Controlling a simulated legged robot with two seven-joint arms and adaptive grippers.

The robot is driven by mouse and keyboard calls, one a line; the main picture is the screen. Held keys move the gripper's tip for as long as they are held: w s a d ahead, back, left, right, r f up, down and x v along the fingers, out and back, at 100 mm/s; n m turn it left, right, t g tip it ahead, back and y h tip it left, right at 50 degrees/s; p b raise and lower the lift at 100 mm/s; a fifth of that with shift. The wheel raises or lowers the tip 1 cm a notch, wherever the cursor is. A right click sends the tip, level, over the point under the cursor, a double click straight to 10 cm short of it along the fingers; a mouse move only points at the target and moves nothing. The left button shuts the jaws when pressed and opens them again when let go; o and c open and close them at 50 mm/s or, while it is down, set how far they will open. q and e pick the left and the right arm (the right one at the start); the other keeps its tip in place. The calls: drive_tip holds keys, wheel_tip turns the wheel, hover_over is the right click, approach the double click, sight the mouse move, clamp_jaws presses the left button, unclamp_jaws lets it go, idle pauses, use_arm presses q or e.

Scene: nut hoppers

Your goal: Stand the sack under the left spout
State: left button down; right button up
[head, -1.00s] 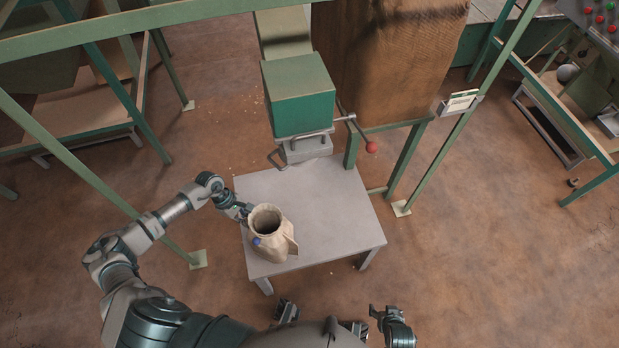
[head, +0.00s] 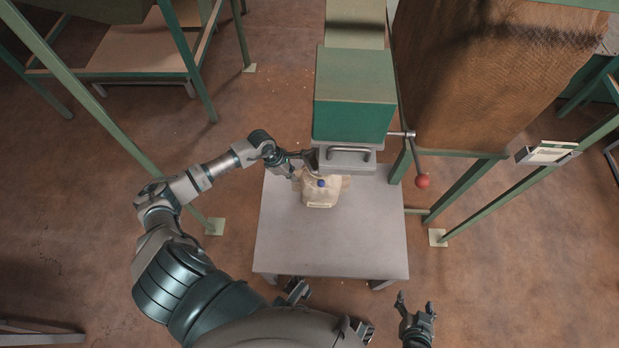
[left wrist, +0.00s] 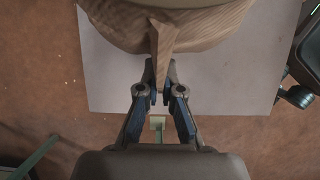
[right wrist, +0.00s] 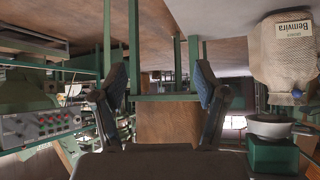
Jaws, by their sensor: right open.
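The tan sack (head: 318,194) is upright at the back of the grey table (head: 330,240), below the green spout housing (head: 354,105), which covers its mouth from above. In the right wrist view, upside down, the sack (right wrist: 283,65) has its mouth end close to the grey spout collar (right wrist: 272,126); I cannot tell whether they touch. My left gripper (head: 312,162) is at the sack's left side. In the left wrist view its fingertips (left wrist: 161,72) are closed on a side flap of the sack. My right gripper (head: 415,306) is open and empty, right of the table's front.
A lever with a red knob (head: 422,181) sticks out right of the housing. A large brown panel (head: 480,80) and green posts stand behind on the right. A small sign (head: 548,152) is on a right post. The front of the table is clear.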

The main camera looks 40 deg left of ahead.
use_arm(q)
drive_tip(key=shift+w+d, duration=0.4)
drive_tip(key=shift+d, duration=0.4)
drive_tip(key=d, duration=0.1)
drive_tip(key=w+d, duration=0.1)
drive_tip(key=shift+w+d+r, duration=0.1)
drive_tip(key=shift+w+d, duration=0.2)
drive_tip(key=shift+d, duration=0.1)
drive_tip(key=shift+d+f+b, duration=0.1)
drive_tip(key=shift+f+b, duration=0.25)
drive_tip(key=shift+f, duration=0.45)
use_arm(e)
drive_tip(key=shift+w+a+r+t, duration=0.25)
drive_tip(key=shift+w+r+t, duration=0.4)
drive_tip(key=shift+w+t, duration=0.2)
use_arm(q)
drive_tip(key=c, duration=1.3)
unclamp_jaws()
